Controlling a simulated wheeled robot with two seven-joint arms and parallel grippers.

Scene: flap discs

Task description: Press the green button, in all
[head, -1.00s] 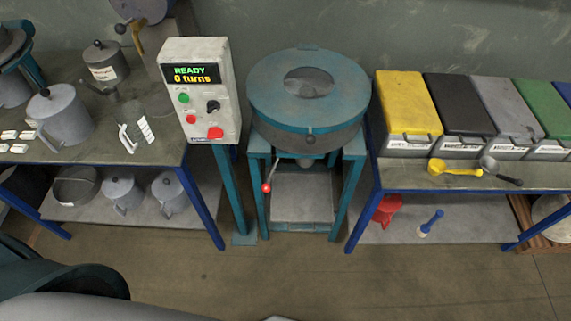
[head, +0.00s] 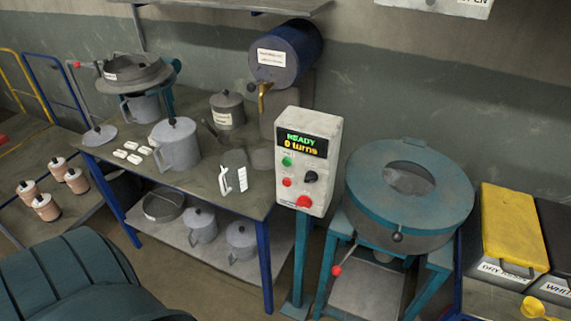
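The green button (head: 287,161) is on the front of a white control box (head: 307,150) on a teal post, at the centre right of the head view. It sits below a display that reads "READY 0 turns". A small red button (head: 287,182), a black knob (head: 311,177) and a larger red button (head: 304,202) are on the same face. Neither gripper shows in the view. Nothing covers the green button.
A teal round mixer (head: 400,205) stands right of the box. A bench (head: 205,198) with jugs and pots is to the left, with a blue drum (head: 285,52) and brass tap behind. A yellow-lidded bin (head: 510,225) is at the right. Some floor is clear in front.

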